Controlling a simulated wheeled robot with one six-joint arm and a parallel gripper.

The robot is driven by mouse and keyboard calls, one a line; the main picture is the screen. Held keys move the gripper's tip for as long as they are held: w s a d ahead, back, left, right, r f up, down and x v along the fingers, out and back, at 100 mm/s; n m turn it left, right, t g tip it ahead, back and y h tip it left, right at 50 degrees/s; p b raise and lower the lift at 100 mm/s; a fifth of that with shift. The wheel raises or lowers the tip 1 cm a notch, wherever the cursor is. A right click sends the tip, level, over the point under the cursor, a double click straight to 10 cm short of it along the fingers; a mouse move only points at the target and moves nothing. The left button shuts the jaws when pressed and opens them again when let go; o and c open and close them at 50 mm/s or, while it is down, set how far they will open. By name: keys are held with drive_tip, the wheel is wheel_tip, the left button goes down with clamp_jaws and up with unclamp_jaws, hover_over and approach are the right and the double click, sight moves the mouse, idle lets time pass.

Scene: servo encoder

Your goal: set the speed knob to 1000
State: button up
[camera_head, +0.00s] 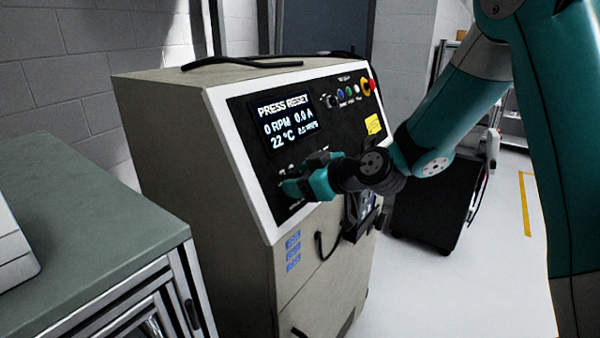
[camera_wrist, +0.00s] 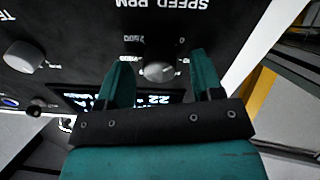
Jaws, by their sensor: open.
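The speed knob (camera_wrist: 158,71) is a round grey knob on the black panel, under upside-down lettering that reads SPEED RPM in the wrist view. My gripper (camera_wrist: 158,78) is open, with one teal finger on each side of the knob and a gap to it. I cannot tell how far the fingertips are from the panel. In the head view my gripper (camera_head: 290,188) is at the lower left of the panel and hides the knob. The display (camera_head: 287,119) reads PRESS RESET, 0 RPM, 0.0 A and 22 °C. The knob's pointer is too small to read.
Another grey knob (camera_wrist: 24,55) sits to the left in the wrist view. A red and yellow stop button (camera_head: 369,86) and small coloured buttons (camera_head: 346,93) are at the panel's upper right. A green-topped bench (camera_head: 90,230) stands at the left. A black cart (camera_head: 435,205) stands behind my arm.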

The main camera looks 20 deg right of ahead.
drive_tip(key=shift+w+a+f, duration=0.1)
drive_tip(key=shift+w+a, duration=0.05)
drive_tip(key=c, duration=0.9)
drive_tip(key=shift+m, duration=0.3)
